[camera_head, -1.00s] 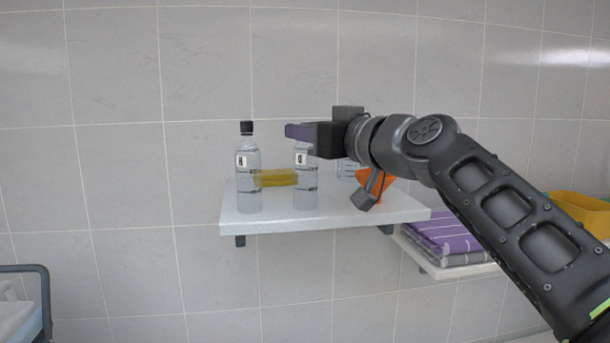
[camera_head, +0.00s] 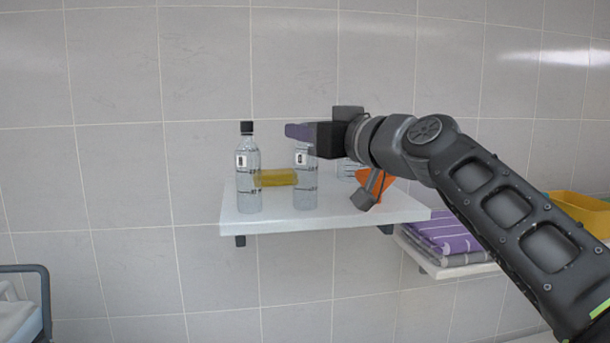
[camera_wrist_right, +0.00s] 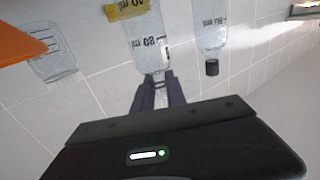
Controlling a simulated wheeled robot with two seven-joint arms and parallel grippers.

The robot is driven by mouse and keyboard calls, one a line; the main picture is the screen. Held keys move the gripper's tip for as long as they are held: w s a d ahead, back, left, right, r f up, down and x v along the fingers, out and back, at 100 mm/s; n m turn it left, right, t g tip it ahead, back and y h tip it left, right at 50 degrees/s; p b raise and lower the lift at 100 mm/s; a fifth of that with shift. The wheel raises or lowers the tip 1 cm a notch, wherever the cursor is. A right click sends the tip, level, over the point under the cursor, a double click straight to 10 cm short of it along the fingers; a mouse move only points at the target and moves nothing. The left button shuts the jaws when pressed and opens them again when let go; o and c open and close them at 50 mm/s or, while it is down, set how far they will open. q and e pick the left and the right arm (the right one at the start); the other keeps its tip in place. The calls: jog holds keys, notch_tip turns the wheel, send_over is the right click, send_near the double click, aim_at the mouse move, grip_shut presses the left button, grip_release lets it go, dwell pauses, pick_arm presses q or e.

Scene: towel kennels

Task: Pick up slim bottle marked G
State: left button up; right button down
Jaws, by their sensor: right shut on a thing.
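Two slim clear bottles with small white labels stand upright on a white shelf (camera_head: 276,220). The left one (camera_head: 248,190) has a black cap and stands free; it also shows in the right wrist view (camera_wrist_right: 210,32). My right gripper (camera_head: 300,132) is shut on the top of the other bottle (camera_head: 306,190), its purple fingers hiding the cap. In the right wrist view my gripper (camera_wrist_right: 158,92) grips this bottle (camera_wrist_right: 148,45) at its neck end. The label letters are too small to read. My left gripper is not in view.
A yellow object (camera_head: 278,177) lies behind and between the bottles. A clear marked container (camera_head: 347,170) and an orange object (camera_head: 372,184) are at right, partly behind my arm. Folded purple and grey towels (camera_head: 445,235) and a yellow bin (camera_head: 580,212) are farther right.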

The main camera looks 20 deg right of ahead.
jog(key=shift+r, duration=0.2)
jog(key=r, duration=0.8)
jog(key=shift+a+r, duration=0.2)
jog(key=shift+r, duration=0.1)
jog(key=shift+d+r, duration=0.25)
jog(key=shift+r, duration=0.3)
